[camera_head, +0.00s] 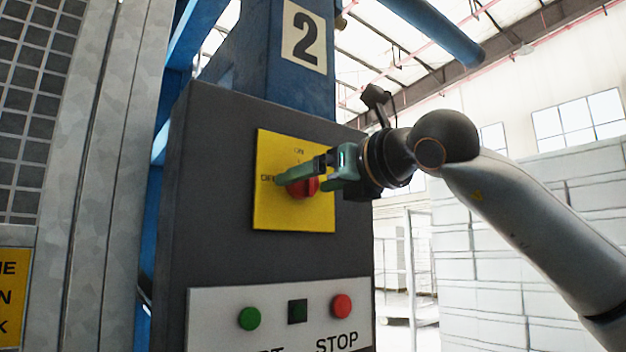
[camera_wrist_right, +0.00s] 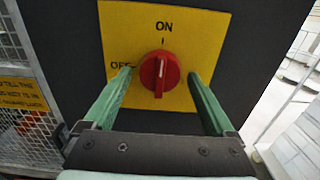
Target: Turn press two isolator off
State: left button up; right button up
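The red isolator knob (camera_head: 303,188) sits on a yellow plate (camera_head: 280,215) on the dark grey press cabinet, below a "2" sign (camera_head: 304,38). In the right wrist view the knob (camera_wrist_right: 159,74) has its grip ridge about upright, in line with the ON mark; OFF is printed to its left. My right gripper (camera_head: 303,186) is at the plate with its green fingers spread, one on each side of the knob. In the wrist view gaps show between the fingers (camera_wrist_right: 160,75) and the knob. My left gripper is not in view.
Below is a white panel with a green button (camera_head: 250,319), a dark square (camera_head: 297,311) and a red button (camera_head: 342,306) marked STOP. A mesh guard (camera_head: 35,100) stands left. White block stacks (camera_head: 540,230) stand at the right, behind my right arm.

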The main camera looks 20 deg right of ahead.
jog(key=c, duration=1.2)
jog(key=shift+c, duration=0.2)
jog(key=n, duration=0.3)
jog(key=shift+p, duration=0.3)
jog(key=n, duration=0.2)
jog(key=shift+r+n+p, duration=0.15)
jog(key=shift+n+p, duration=0.2)
jog(key=shift+n, duration=0.05)
jog(key=n+p, duration=0.1)
jog(key=n, duration=0.1)
jog(key=shift+d+n, duration=0.1)
jog(key=shift+n, duration=0.2)
jog(key=shift+n+p, duration=1.75)
jog(key=shift+n, duration=2.95)
